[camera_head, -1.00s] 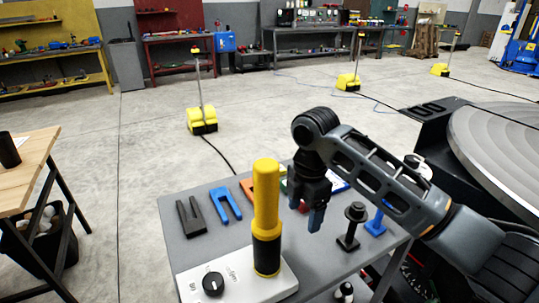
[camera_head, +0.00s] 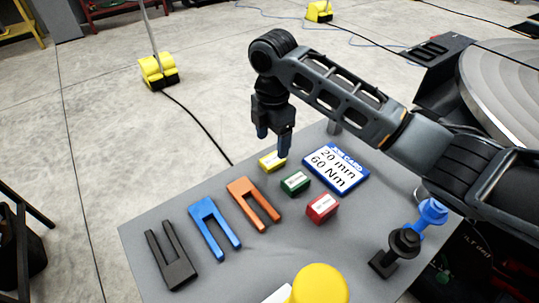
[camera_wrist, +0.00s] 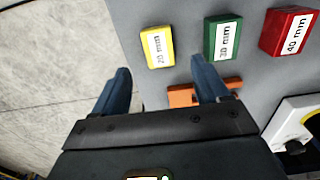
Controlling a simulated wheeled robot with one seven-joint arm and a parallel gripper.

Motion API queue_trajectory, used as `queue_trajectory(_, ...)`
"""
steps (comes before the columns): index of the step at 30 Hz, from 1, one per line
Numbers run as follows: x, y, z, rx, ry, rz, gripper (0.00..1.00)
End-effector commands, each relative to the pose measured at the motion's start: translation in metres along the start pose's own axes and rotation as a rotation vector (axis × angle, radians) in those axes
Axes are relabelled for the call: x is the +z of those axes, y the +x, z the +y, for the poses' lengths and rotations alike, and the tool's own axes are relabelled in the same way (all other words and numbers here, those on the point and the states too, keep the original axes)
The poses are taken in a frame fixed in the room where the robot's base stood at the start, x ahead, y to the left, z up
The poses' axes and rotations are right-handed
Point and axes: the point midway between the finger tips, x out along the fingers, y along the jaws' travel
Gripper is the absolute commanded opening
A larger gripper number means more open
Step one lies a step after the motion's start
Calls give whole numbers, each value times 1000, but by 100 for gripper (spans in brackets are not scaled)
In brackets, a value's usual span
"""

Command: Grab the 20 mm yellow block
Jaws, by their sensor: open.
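The yellow block (camera_head: 272,162) lies on the grey table near its far edge, partly behind my gripper's fingers in the head view. In the wrist view the yellow block (camera_wrist: 157,47) has a white label reading 20 mm. My gripper (camera_head: 273,146) points down above the table close to this block. In the wrist view my gripper's fingers (camera_wrist: 161,84) are apart with nothing between them. The yellow block is beyond the fingertips there, roughly in line with the gap between them.
A green block (camera_head: 295,183) and a red block (camera_head: 321,208) stand to the right of the yellow one. Orange (camera_head: 253,203), blue (camera_head: 214,227) and black (camera_head: 171,254) forks lie to the left. A job card (camera_head: 336,169) reads 20 mm, 60 Nm. A yellow cylinder (camera_head: 320,285) stands in front.

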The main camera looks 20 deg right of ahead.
Motion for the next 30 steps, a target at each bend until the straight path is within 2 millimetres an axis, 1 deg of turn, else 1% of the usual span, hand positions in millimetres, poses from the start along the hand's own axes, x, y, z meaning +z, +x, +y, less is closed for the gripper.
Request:
queue_trajectory(7, 2, 24, 1, -1, 3, -1, 74)
queue_trajectory(12, 3, 50, 2, -2, 2, -1, 74)
queue_trajectory(15, 2, 60, 2, -1, 1, -1, 74)
queue_trajectory(18, 2, 64, 2, 1, 2, -1, 74)
queue_trajectory(23, 2, 64, 2, 2, 1, -1, 74)
queue_trajectory(25, 2, 64, 2, 1, 1, -1, 71)
queue_trajectory(30, 2, 64, 2, 1, 1, -1, 54)
